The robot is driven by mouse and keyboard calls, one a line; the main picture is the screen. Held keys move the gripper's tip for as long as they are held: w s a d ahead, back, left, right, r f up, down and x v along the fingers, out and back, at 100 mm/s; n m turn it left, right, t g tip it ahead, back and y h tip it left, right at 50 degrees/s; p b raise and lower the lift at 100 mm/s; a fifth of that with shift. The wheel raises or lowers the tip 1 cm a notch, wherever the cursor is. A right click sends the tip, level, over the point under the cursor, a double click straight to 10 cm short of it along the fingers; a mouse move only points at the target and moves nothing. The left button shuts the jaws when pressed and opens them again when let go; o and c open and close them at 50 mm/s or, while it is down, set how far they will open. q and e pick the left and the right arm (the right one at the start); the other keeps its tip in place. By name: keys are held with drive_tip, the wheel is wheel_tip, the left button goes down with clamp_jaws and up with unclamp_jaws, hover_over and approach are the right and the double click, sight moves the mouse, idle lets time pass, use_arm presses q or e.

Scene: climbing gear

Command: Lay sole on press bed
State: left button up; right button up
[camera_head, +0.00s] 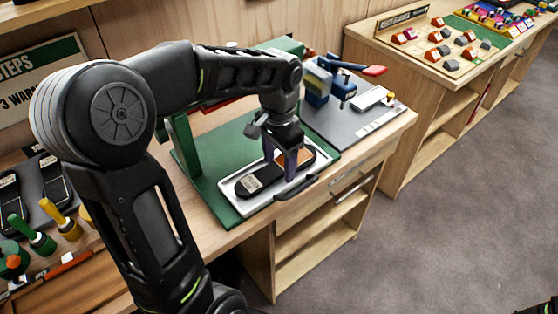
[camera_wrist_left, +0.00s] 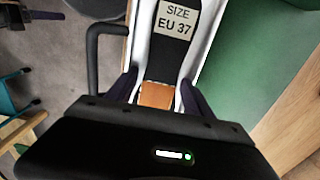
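The black sole (camera_head: 262,180) lies flat in the pale press bed (camera_head: 233,188), on a green base plate. It has a light label at one end and a brown patch farther along. In the left wrist view the label on the sole (camera_wrist_left: 176,17) reads "SIZE EU 37", and pale strips of the bed (camera_wrist_left: 143,45) show along both sides. My left gripper (camera_head: 280,165) points down over the middle of the sole, one finger on each side. In the wrist view its fingers (camera_wrist_left: 158,90) stand apart, with the brown patch between them. My right gripper is not in view.
A dark handle (camera_head: 297,188) sits at the bed's front edge. A green press frame (camera_head: 183,145) stands behind it. A grey mat with a blue, red-handled tool (camera_head: 345,85) is to the right.

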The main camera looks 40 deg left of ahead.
sight(279, 167)
use_arm(q)
drive_tip(key=shift+r, duration=0.25)
wheel_tip(279, 167, up, 12)
drive_tip(key=p, duration=0.1)
drive_tip(key=shift+p, duration=0.4)
drive_tip(key=shift+f, duration=0.15)
idle(0.3)
